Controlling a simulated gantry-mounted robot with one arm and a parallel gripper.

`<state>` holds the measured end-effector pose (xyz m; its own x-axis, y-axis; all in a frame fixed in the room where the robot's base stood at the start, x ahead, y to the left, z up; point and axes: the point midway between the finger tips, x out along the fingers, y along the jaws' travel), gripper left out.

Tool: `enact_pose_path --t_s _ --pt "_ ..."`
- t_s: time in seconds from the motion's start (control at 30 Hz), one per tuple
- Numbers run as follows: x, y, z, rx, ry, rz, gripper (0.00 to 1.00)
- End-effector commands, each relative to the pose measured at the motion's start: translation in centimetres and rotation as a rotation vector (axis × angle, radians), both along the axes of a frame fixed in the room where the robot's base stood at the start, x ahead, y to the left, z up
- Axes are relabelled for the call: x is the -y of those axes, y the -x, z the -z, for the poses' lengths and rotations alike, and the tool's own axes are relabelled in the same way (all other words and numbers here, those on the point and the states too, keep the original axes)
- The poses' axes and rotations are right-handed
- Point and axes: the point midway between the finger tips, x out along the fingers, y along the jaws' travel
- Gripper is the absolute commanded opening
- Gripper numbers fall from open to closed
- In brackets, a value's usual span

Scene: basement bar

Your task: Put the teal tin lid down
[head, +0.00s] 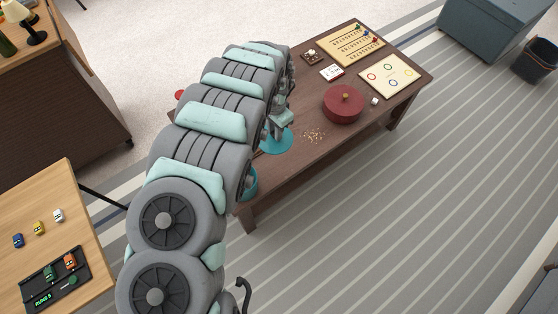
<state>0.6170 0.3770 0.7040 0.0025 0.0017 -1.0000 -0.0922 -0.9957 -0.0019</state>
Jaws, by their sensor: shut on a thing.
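The teal tin lid (275,146) is a flat teal disc at the left part of the dark wooden table (310,155). My gripper (281,125) is right above it and shut on it, partly covering it. I cannot tell whether the lid touches the tabletop or is just above it. A teal round container (251,183), probably the tin, shows at the table's near left edge, mostly hidden behind my arm.
Crumbs (313,136) lie just right of the lid. A dark red lidded pot (343,104) stands further right. A game board (388,74), a pegboard (351,44) and a white card (331,72) lie toward the back right. My arm hides the table's left side.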

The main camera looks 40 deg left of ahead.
Motion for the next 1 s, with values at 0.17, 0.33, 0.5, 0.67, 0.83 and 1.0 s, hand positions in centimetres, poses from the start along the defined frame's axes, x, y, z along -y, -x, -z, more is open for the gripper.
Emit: enact_pose_path --t_s 0.17,0.33,0.5,0.67,0.83,1.0 --pt "0.2 0.2 5.0 -0.002 0.006 -0.001 0.0" --pt "0.2 0.1 9.5 -0.001 0.004 -0.001 0.0" --pt "0.1 0.1 13.4 0.001 0.003 -0.003 0.0" --pt "0.1 0.1 15.6 0.0 0.001 -0.001 0.0" --pt "0.0 0.0 16.2 -0.001 0.001 0.0 0.0" --pt "0.2 0.1 18.7 -0.003 0.004 0.0 0.0"
